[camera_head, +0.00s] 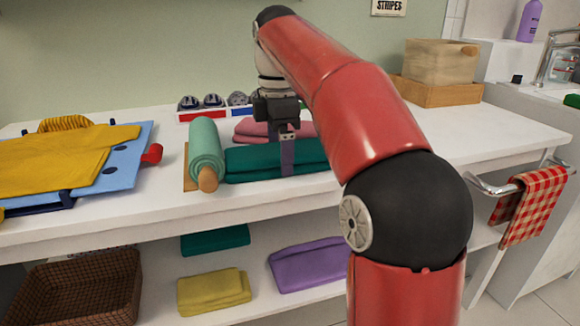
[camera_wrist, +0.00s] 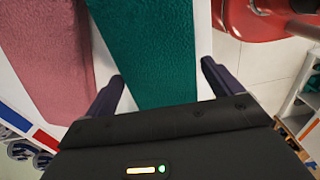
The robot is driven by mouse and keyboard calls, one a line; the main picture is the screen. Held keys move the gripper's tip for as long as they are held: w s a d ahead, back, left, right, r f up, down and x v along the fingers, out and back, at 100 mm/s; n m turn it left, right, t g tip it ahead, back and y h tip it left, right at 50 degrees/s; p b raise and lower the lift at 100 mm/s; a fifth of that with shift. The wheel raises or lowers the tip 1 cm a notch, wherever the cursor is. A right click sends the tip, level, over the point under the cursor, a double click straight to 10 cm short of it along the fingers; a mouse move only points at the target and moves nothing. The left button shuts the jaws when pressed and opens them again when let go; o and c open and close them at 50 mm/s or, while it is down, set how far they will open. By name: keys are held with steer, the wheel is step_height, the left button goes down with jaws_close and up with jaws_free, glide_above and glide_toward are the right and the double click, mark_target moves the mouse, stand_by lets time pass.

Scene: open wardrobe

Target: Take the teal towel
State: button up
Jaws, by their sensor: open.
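A folded dark teal towel (camera_head: 250,163) lies on the white counter; it also shows in the wrist view (camera_wrist: 150,45). My gripper (camera_head: 287,158) is over its right part, pointing down. In the wrist view my gripper (camera_wrist: 162,72) is open, with one dark finger on each side of the towel's width and a gap at each side. In the head view one finger shows in front of the towel's near side; the other is hidden. A second folded dark teal towel (camera_head: 215,240) lies on the shelf below.
A pink towel (camera_head: 262,129) lies close behind the teal one, also in the wrist view (camera_wrist: 45,40). Yellow and blue clothes (camera_head: 65,160) lie further left. The counter to the right is clear up to wooden boxes (camera_head: 438,62).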

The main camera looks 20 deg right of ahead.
steer(key=shift+f+b, duration=0.3)
steer(key=shift+f, duration=0.45)
steer(key=c, duration=0.7)
steer(key=shift+o, duration=0.2)
steer(key=shift+o, duration=0.8)
steer(key=shift+c, duration=0.8)
steer(key=shift+r+p, duration=1.1)
steer(key=shift+p, duration=0.1)
steer(key=shift+r+p, duration=0.9)
steer(key=shift+p, duration=0.1)
steer(key=shift+c, duration=1.4)
steer(key=shift+r+p, duration=1.05)
steer(key=shift+r, duration=0.5)
